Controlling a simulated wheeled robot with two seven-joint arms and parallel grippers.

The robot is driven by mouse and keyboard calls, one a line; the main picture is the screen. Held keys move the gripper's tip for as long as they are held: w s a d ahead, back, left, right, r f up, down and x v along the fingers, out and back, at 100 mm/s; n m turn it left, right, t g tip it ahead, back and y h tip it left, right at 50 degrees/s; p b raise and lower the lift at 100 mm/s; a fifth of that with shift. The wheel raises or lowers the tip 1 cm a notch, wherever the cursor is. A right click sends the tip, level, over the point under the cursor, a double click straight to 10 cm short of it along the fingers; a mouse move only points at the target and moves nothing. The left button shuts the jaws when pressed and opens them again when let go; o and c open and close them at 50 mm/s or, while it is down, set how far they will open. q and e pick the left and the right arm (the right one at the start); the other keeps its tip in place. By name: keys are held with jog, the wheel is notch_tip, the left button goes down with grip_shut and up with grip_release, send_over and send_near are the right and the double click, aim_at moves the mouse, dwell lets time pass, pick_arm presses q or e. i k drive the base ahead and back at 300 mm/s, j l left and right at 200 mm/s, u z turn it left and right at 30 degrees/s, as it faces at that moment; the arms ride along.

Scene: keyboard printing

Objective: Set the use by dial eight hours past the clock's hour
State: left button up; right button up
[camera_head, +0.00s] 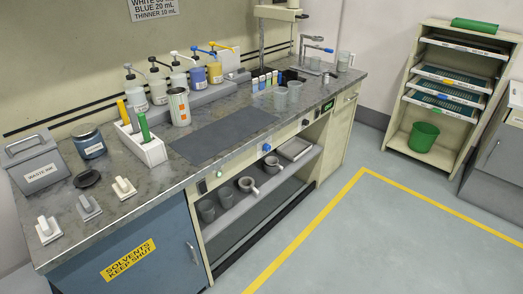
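Neither of my grippers is in view. No round clock face shows. A small green-lit display (328,105) sits in the counter's front face at the right; its reading is too small to make out. A blue knob (267,147) and a dark knob (305,122) are on the same front face, left of the display. I cannot tell whether either is the use by dial, and no pointer or numbers can be read.
The long grey counter (225,165) carries a waste ink bin (35,165), pump bottles, a white holder with colored sticks (142,143) and several cups. A drying rack (450,90) with a green bucket (423,137) stands at the right. The floor before the counter is clear.

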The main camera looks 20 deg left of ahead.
aim_at(266, 147)
jog(key=i+l+u, duration=0.5)
jog(key=l+u, duration=0.2)
jog(key=u, duration=0.15)
